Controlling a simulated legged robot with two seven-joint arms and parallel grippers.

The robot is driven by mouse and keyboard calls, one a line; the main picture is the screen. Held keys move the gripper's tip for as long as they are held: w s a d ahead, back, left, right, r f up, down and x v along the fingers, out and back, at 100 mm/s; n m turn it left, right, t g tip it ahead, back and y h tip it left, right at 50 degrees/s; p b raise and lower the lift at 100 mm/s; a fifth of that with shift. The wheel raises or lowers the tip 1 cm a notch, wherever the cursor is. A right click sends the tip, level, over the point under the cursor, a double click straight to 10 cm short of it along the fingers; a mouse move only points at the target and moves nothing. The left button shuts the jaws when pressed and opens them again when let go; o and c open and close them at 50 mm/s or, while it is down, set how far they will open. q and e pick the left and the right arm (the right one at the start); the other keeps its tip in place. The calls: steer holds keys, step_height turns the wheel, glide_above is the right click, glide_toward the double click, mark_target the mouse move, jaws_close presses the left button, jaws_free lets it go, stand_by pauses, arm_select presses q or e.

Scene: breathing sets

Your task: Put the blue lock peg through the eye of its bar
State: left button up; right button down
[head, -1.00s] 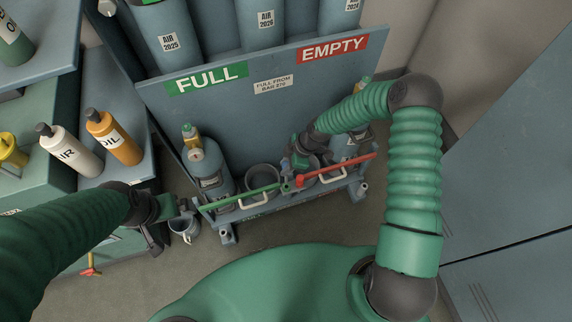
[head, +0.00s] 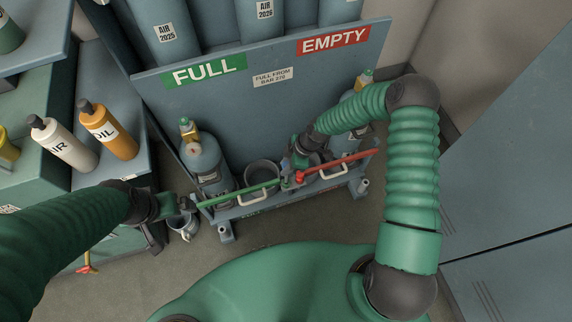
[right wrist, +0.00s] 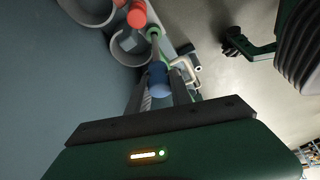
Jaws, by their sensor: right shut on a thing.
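The blue lock peg (right wrist: 159,80) is between the fingers of my right gripper (right wrist: 160,88), which is shut on it. In the right wrist view, the green bar's eye (right wrist: 153,33) lies just beyond the peg's far end, beside the red bar's end (right wrist: 137,15). The peg appears apart from the eye, though its far tip is hard to make out. In the head view, the right gripper (head: 297,166) is over the inner ends of the green bar (head: 240,193) and red bar (head: 340,162). My left gripper (head: 168,212) is near the green bar's outer end; its jaw opening is unclear.
The blue rack (head: 215,105) has FULL and EMPTY signs. Air cylinders (head: 205,160) stand behind the bars. White handles (head: 258,196) are close to the bars. A shelf with AIR (head: 65,145) and OIL (head: 108,130) bottles is at left. A locker (head: 510,170) stands right.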

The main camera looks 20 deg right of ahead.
steer(key=shift+f+b, duration=0.55)
steer(key=shift+f, duration=0.45)
steer(key=c, duration=1.1)
jaws_free()
steer(key=shift+r, duration=0.1)
